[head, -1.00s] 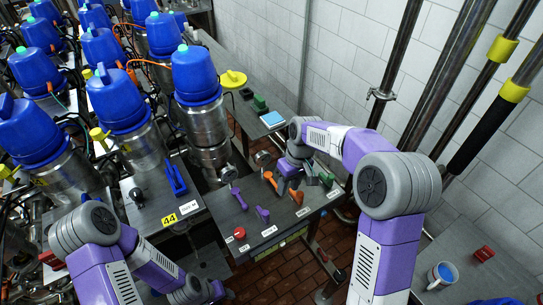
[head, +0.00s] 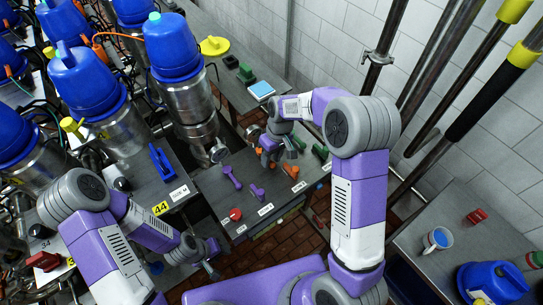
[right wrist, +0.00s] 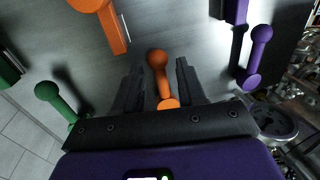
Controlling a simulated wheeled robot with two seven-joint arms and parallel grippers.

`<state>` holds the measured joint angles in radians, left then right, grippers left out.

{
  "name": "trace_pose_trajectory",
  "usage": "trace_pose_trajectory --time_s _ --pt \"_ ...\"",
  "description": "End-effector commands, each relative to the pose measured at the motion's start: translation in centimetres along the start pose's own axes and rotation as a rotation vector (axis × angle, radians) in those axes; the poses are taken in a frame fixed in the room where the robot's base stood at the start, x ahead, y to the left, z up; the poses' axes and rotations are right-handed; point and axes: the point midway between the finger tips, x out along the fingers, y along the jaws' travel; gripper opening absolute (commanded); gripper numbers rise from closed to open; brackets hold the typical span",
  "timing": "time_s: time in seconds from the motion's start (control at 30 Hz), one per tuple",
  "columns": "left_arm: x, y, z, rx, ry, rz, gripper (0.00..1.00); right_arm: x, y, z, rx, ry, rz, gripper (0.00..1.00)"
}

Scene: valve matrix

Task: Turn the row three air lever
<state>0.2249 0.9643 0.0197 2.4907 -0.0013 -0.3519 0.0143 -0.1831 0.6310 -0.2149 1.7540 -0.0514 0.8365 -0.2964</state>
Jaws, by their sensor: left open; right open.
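A panel table (head: 215,195) carries levers in coloured groups: purple (head: 232,176), orange (head: 291,171) and green (head: 320,152). I cannot read which lever is the air one. My right gripper (head: 276,158) is over the orange group, its jaws open. In the right wrist view an orange lever (right wrist: 157,62) stands between the open fingers (right wrist: 160,85), with a visible gap on both sides. A second orange lever (right wrist: 112,30) is above left, a green lever (right wrist: 50,95) at left and a purple lever (right wrist: 258,55) at right. My left gripper (head: 211,262) is open and empty, low in front of the panel.
A red button (head: 236,214) sits at the panel's near left corner. A blue lever (head: 161,163) is on the neighbouring table beside the yellow 44 sign (head: 160,208). Steel vessels with blue caps (head: 180,45) crowd the left. A side table at right holds a mug (head: 437,238).

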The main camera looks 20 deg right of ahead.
Motion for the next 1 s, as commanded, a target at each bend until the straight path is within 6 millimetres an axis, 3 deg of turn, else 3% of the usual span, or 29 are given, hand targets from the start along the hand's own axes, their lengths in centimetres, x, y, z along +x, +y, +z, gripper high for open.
trace_pose_trajectory --time_s 0.17,0.43,1.0 --pt "0.00 0.00 0.00 0.000 0.000 0.000 0.40 0.01 0.01 0.00 0.000 0.000 0.000 0.40" --pt "0.00 0.01 0.00 0.000 0.000 0.000 0.40 -0.03 0.00 0.00 0.000 0.000 0.000 0.00" --pt "0.09 -0.03 0.00 0.000 0.000 0.000 0.40 -0.17 0.48 -0.04 -0.064 -0.012 0.000 0.00"
